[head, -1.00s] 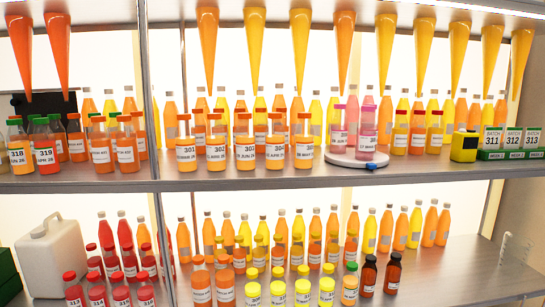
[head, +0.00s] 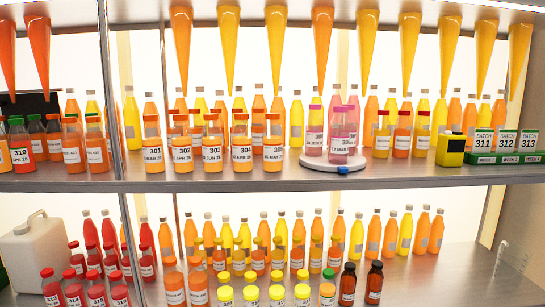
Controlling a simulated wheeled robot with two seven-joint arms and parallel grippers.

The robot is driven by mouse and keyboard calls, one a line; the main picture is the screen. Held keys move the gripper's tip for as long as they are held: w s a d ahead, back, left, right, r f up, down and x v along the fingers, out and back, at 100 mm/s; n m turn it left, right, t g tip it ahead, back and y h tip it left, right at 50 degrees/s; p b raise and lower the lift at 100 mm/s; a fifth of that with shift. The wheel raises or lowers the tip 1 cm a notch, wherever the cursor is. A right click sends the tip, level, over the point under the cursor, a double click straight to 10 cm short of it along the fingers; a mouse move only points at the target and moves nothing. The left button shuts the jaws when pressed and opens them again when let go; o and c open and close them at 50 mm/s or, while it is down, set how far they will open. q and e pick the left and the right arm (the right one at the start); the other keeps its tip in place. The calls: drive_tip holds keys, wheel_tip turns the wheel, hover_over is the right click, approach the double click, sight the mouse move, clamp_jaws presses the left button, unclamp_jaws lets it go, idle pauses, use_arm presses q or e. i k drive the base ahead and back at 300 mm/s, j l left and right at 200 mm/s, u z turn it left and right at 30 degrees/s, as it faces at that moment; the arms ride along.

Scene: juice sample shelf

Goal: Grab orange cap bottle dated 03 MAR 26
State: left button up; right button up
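A row of orange-capped bottles of orange juice stands at the front of the upper shelf, left of centre in the head view. They are bottle 301 (head: 152,150), bottle 302 (head: 182,150), bottle 303 (head: 212,150), bottle 304 (head: 241,150) and bottle 305 (head: 273,152). All stand upright, close side by side. Their small date lines are blurred: 302 and 304 seem to read APR 26, 303 JUN 26 and 305 MAR 26. I cannot tell MAR from MAY on 301, nor read the days surely. Neither gripper is in view.
Two pink-capped bottles (head: 341,143) stand on a white round plate (head: 318,164) just right of 305. Taller bottles line up behind. Orange and yellow cones (head: 276,45) hang above. A metal upright (head: 107,90) stands left of the row. The lower shelf is crowded with bottles.

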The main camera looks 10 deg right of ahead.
sight(153, 152)
drive_tip(key=l+u, duration=0.2)
drive_tip(key=l, duration=0.15)
drive_tip(key=j+z, duration=0.5)
drive_tip(key=j, duration=1.3)
drive_tip(key=k, duration=0.05)
